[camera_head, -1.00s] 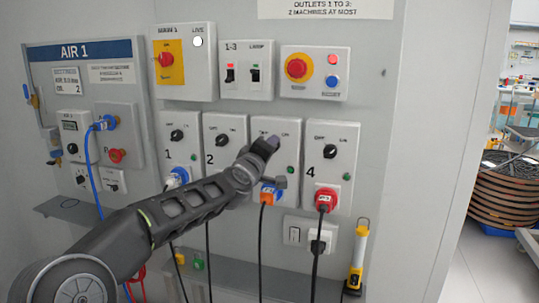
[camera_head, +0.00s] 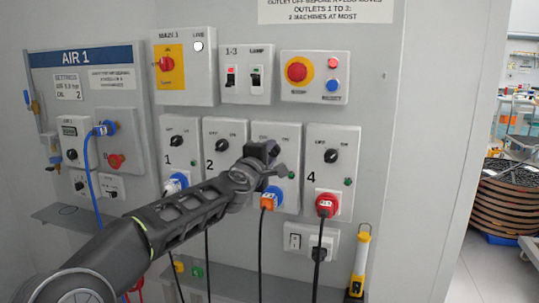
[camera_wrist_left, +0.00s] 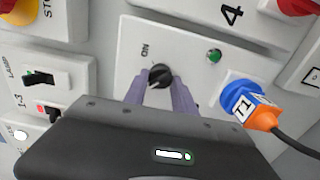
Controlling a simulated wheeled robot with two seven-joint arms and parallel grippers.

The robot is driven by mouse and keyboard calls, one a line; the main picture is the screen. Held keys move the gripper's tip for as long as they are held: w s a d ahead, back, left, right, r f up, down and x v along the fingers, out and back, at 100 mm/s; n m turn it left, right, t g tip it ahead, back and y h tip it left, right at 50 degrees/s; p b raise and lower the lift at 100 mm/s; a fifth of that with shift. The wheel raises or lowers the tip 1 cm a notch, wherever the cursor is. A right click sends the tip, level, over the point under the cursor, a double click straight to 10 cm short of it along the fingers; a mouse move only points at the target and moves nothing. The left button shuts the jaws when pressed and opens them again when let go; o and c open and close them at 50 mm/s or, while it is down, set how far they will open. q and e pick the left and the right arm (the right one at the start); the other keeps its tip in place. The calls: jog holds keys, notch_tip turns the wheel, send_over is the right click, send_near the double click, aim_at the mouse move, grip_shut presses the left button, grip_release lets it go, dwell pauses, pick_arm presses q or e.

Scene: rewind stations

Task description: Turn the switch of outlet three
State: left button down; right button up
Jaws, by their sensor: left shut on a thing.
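The outlet three box (camera_head: 289,134) is a white box between the boxes for outlets 2 and 4. In the head view my left gripper (camera_head: 270,152) is in front of it and hides its switch and number. In the left wrist view the black round switch (camera_wrist_left: 160,73) shows between the two fingertips of my left gripper (camera_wrist_left: 160,82), which is shut on it. "ON" is printed beside the switch. A green lamp (camera_wrist_left: 214,55) and a blue and orange plug (camera_wrist_left: 244,105) are on the same box. My right gripper is not in view.
Outlet 4 (camera_head: 343,188) with a red plug (camera_head: 327,204) is to the right, outlet 2 (camera_head: 211,180) to the left. Above are the emergency stop box (camera_head: 315,90) and the 1-3 and lamp switch box (camera_head: 257,95). Cables hang below the outlets.

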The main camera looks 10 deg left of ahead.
pick_arm(q)
jog(key=c, duration=1)
grip_release()
jog(key=shift+s, duration=0.1)
jog(key=shift+s+a+b, duration=0.1)
jog(key=shift+s+b, duration=0.25)
jog(key=shift+s, duration=0.25)
jog(key=s+b, duration=0.1)
jog(key=s, duration=0.5)
jog(key=shift+s+a+b, duration=0.15)
jog(key=shift+s+b, duration=0.05)
jog(key=shift+b, duration=0.15)
